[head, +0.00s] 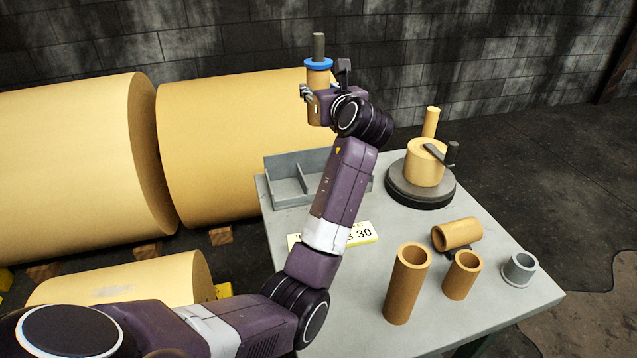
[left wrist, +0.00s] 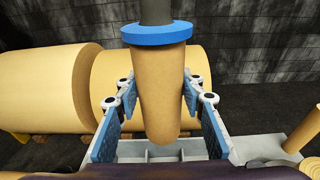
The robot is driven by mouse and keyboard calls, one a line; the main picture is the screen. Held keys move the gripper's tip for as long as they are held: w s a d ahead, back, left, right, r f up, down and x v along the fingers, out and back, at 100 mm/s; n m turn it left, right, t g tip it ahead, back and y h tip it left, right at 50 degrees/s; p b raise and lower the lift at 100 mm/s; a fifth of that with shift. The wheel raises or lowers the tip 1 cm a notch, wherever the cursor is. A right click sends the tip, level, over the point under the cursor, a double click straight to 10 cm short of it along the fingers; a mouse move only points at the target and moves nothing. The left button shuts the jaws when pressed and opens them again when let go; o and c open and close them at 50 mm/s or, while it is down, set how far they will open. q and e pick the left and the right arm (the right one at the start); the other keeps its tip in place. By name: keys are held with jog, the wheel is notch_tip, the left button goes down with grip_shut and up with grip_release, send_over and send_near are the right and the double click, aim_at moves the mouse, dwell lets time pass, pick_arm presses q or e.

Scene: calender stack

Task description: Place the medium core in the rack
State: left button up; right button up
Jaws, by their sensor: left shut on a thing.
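My left gripper (head: 311,94) is shut on a brown core (head: 318,76), held upright in the air above the back of the table. A blue ring (head: 318,63) sits round the core's top, with a dark grey rod (head: 318,46) rising from it. In the left wrist view, the blue-padded fingers (left wrist: 158,98) stand either side of the core (left wrist: 158,85). The grey rack (head: 285,161), a tray with dividers, lies at the back left of the table, below and left of the gripper. My forearm hides part of it. My right gripper is not in view.
On the grey table (head: 355,290) stand a tall brown tube (head: 402,295), a short one (head: 459,283) and a grey cup (head: 519,270). Another tube (head: 459,234) lies sideways. A round dark base (head: 420,190) carries a yellow roll (head: 425,165).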

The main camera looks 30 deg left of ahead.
pick_arm(q)
notch_tip(320, 180, down, 20)
jog(key=shift+r+b, duration=0.2)
jog(key=shift+b, duration=0.6)
jog(key=o, duration=0.8)
jog(key=shift+f, duration=0.2)
jog(key=o, duration=0.4)
jog(key=shift+r, duration=0.15)
jog(key=v, duration=0.7)
jog(key=shift+s+d, duration=0.2)
